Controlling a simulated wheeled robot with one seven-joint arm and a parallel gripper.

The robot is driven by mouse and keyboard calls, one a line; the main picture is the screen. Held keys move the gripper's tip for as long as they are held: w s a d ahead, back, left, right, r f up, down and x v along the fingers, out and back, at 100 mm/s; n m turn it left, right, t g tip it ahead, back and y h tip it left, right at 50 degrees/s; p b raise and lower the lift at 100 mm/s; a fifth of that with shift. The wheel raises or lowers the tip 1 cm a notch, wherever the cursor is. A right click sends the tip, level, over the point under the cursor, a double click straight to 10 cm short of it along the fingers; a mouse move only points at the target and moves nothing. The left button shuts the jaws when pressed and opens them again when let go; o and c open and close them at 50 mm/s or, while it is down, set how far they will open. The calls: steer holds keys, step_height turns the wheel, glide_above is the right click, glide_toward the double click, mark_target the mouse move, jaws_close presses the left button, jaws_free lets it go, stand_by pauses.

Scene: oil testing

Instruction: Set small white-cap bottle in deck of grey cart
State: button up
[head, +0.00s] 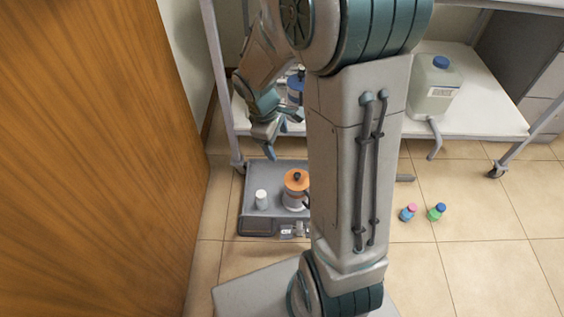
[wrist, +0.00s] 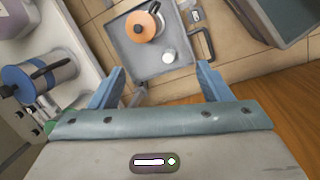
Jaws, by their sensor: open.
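The small white-cap bottle (head: 262,199) stands upright on the deck of the grey cart (head: 250,222), left of an orange-lidded pot (head: 297,183). In the wrist view the bottle (wrist: 168,56) shows from above as a white round cap on the grey deck (wrist: 130,62), near the orange-lidded pot (wrist: 143,26). My gripper (head: 277,126) is above and behind the cart in the head view, apart from the bottle. In the wrist view its two blue fingers (wrist: 160,70) are spread with nothing between them. My arm hides the right part of the cart.
A white shelf (head: 470,118) behind holds a blue-capped jug (head: 436,85) and a blue-lidded pot (head: 296,88). A wooden panel (head: 95,160) fills the left side.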

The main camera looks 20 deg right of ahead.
steer(key=s+a+r+m+y, duration=0.1)
steer(key=s+a+r+m, duration=0.1)
steer(key=s+r+m, duration=0.2)
steer(key=s+a+r+m+t+y, duration=0.1)
steer(key=s+r+m, duration=0.4)
steer(key=s, duration=0.5)
steer(key=shift+s+a+y, duration=0.2)
steer(key=shift+a+y, duration=0.1)
steer(key=shift+a, duration=0.3)
